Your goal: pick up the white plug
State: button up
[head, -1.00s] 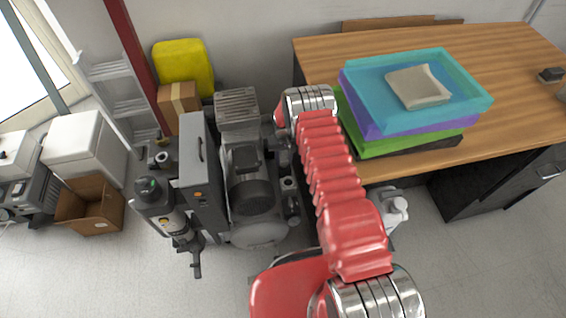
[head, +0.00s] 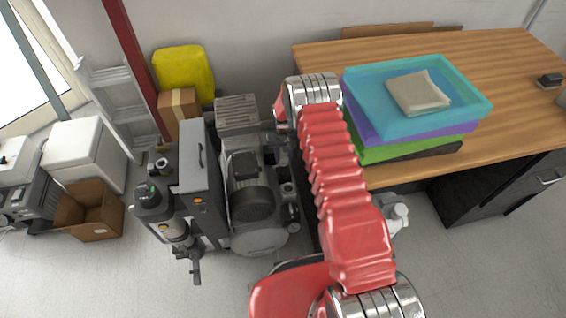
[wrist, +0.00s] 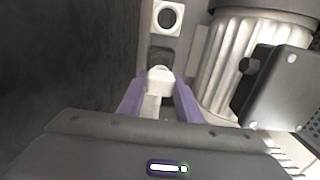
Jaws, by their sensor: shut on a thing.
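In the wrist view the white plug (wrist: 157,78) sits between the two purple fingers of my gripper (wrist: 158,90), which is shut on it. A pale socket plate with a round dark hole (wrist: 167,18) is just beyond the plug; I cannot tell whether the plug touches anything there. In the head view my red arm reaches to the back beside the compressor, and my gripper and the plug are hidden there.
The grey compressor (head: 252,200) stands left of my arm; its ribbed motor housing is close on the right in the wrist view. A wooden desk (head: 500,60) with stacked trays (head: 465,100) is at the right. A cardboard box (head: 92,225) lies on the floor at left.

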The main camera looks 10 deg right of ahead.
jog(key=shift+r, duration=1.85)
jog(key=shift+s+f, duration=0.1)
jog(key=shift+s, duration=0.4)
jog(key=s, duration=0.2)
jog(key=shift+s, duration=0.4)
notch_tip(320, 180, up, 32)
jog(key=r, duration=0.1)
send_over(286, 159)
jog(key=s+a, duration=0.1)
jog(key=s, duration=0.9)
jog(key=shift+w+f, duration=0.2)
jog(key=shift+f, duration=0.05)
jog(key=shift+s, duration=0.15)
